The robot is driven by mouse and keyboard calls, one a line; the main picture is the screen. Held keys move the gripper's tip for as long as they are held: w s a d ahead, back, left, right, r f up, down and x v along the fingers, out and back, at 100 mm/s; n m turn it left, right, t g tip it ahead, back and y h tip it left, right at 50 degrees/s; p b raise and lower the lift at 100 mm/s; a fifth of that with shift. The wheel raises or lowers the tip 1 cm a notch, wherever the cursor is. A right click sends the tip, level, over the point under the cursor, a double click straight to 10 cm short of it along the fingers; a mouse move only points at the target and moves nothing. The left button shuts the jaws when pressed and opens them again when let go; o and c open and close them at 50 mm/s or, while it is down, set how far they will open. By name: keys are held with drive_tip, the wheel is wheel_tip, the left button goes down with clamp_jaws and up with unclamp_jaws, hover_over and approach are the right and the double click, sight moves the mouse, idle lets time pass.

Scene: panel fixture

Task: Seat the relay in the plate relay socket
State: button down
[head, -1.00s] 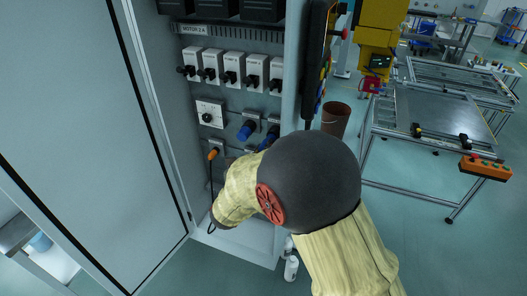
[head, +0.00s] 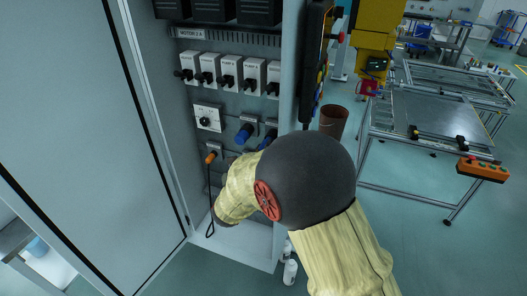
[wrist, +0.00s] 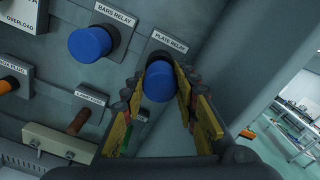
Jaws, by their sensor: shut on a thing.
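In the wrist view my gripper (wrist: 160,88) has its two fingers on either side of a blue round relay (wrist: 158,84), shut on it. The relay is in front of the grey socket labelled PLATE RELAY (wrist: 164,44). Whether it is fully seated cannot be told, as its inner end is hidden. The same blue relay shows partly in the head view (head: 269,138), beside my arm. My gripper is hidden behind my arm there.
A second blue relay (wrist: 91,43) sits left under BARS RELAY. The open cabinet door (head: 90,130) stands left.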

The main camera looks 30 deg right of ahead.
drive_tip(key=shift+x, duration=0.95)
drive_tip(key=c, duration=1.3)
unclamp_jaws()
drive_tip(key=shift+a, duration=0.1)
drive_tip(key=v, duration=1.2)
